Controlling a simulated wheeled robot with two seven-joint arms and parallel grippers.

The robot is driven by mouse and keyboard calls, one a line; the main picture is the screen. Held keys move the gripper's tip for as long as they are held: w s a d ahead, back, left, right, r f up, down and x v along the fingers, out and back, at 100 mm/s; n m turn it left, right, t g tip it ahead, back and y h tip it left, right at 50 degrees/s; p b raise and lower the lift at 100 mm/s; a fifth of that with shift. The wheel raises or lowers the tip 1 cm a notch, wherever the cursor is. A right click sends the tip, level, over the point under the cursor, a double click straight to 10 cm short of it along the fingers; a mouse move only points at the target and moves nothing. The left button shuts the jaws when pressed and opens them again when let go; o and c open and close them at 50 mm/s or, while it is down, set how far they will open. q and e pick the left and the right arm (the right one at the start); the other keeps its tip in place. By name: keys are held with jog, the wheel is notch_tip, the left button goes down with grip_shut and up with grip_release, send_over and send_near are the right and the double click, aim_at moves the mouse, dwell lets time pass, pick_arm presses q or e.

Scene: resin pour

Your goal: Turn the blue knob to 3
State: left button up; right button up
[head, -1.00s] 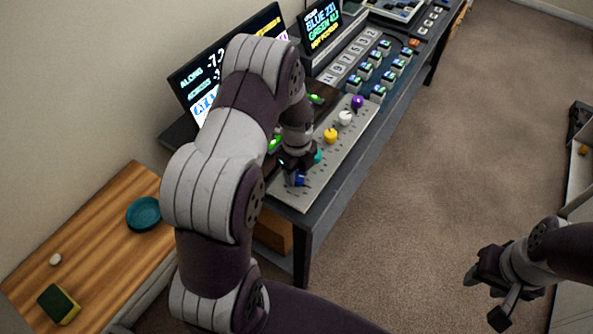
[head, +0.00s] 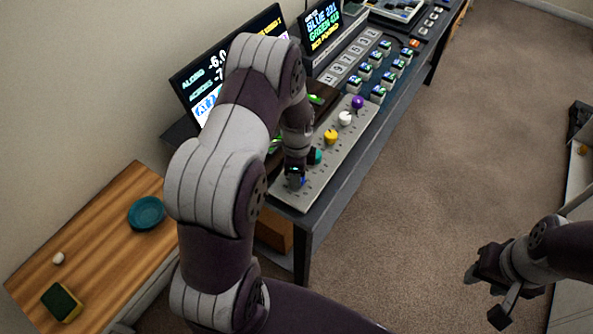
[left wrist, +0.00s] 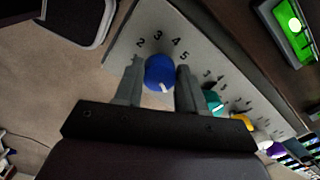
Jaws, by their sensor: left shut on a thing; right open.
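The blue knob (left wrist: 160,73) sits on a light grey panel (left wrist: 128,46) in the left wrist view, between my left gripper's (left wrist: 159,76) two fingers. The left gripper is shut on it. Printed numbers 2, 3, 4 and 5 show around the knob's far side. A white mark shows on its lower edge, towards my palm. In the head view the left gripper (head: 295,173) is at the panel's near end and covers most of the blue knob (head: 302,182). My right gripper (head: 494,288) is open and empty, over the floor at lower right.
Teal (head: 315,156), yellow (head: 330,136), white (head: 345,118) and purple (head: 358,102) knobs follow along the panel. Two screens stand behind; the smaller screen (head: 322,27) shows blue and green readings. A wooden table (head: 95,235) holds a teal dish and a sponge.

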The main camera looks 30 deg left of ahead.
pick_arm(q)
jog(key=n, duration=0.4)
jog(key=shift+r+n, duration=0.1)
jog(key=shift+n, duration=0.2)
jog(key=n, duration=0.3)
jog(key=shift+d+n+p, duration=0.1)
jog(key=shift+n+p, duration=0.3)
jog(key=n, duration=0.8)
jog(key=shift+d, duration=0.1)
jog(key=n, duration=0.4)
jog(key=shift+w+n+p, duration=0.1)
jog(key=shift+n+p, duration=0.2)
jog(key=shift+p, duration=0.05)
jog(key=n, duration=0.3)
jog(key=shift+n, duration=0.3)
jog(key=n, duration=0.3)
jog(key=shift+w+d+n, duration=0.1)
jog(key=shift+n, duration=0.2)
jog(key=shift+r+n, duration=0.1)
jog(key=shift+n, duration=1.6)
